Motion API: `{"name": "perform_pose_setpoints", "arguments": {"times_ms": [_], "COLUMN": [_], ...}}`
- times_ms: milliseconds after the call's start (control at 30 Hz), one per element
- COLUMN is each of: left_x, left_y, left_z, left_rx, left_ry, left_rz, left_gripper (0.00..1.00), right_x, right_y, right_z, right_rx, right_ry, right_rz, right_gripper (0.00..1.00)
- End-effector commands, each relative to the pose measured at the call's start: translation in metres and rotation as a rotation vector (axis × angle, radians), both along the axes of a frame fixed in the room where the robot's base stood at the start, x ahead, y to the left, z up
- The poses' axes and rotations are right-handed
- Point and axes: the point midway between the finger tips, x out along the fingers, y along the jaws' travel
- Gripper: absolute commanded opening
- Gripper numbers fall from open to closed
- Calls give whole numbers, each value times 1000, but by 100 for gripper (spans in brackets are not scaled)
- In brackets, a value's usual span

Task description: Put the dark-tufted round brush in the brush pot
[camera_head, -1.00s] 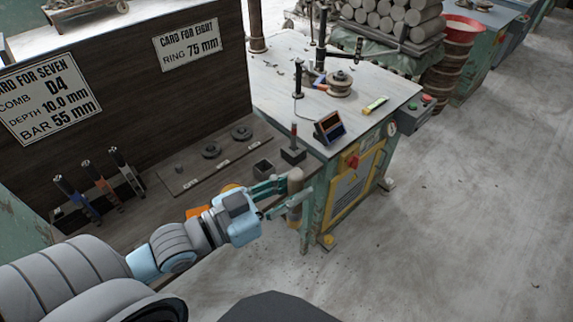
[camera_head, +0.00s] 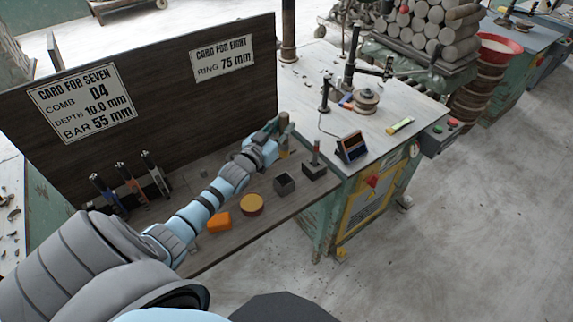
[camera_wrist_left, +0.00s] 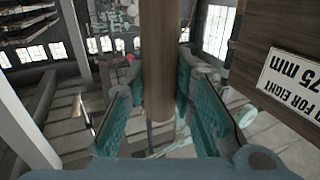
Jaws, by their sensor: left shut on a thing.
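My left gripper (camera_head: 277,132) is shut on a brown wooden-looking cylinder (camera_head: 284,146), held upright above the back of the dark bench. In the left wrist view the cylinder (camera_wrist_left: 158,70) stands between the teal fingers (camera_wrist_left: 160,108). No dark tuft shows on it, so I cannot tell whether it is the brush. An open dark square pot (camera_head: 285,184) stands on the bench, below the gripper in the head view; I cannot tell whether it is the brush pot. My right gripper is not in view.
A dark block with an upright tool (camera_head: 316,168) stands right of the square pot. A yellow-topped round tin (camera_head: 251,204) and an orange block (camera_head: 219,221) lie near the front edge. Several upright tools (camera_head: 128,182) stand at left. A dark back panel (camera_head: 200,110) rises behind.

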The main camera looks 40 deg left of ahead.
Motion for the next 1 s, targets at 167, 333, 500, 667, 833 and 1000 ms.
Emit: {"name": "perform_pose_setpoints", "arguments": {"times_ms": [167, 333, 500, 667, 833, 1000], "left_x": [-3, -4, -4, -5, -5, -5], "left_y": [3, 3, 4, 4, 4, 5], "left_z": [-85, -127, -137, -166, -178, -175], "left_rx": [-1, 0, 0, 0, 0, 0], "left_ry": [2, 0, 0, 1, 1, 1], "left_rz": [5, 6, 7, 8, 8, 8], "left_gripper": [0, 0, 0, 0, 0, 0], "right_x": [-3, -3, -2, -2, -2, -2], "right_y": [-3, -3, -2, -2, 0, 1], "right_z": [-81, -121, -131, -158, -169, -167], "right_rx": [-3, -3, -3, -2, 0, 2], "right_ry": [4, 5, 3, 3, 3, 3], "right_rz": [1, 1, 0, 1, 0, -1], "right_gripper": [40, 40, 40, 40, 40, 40]}}
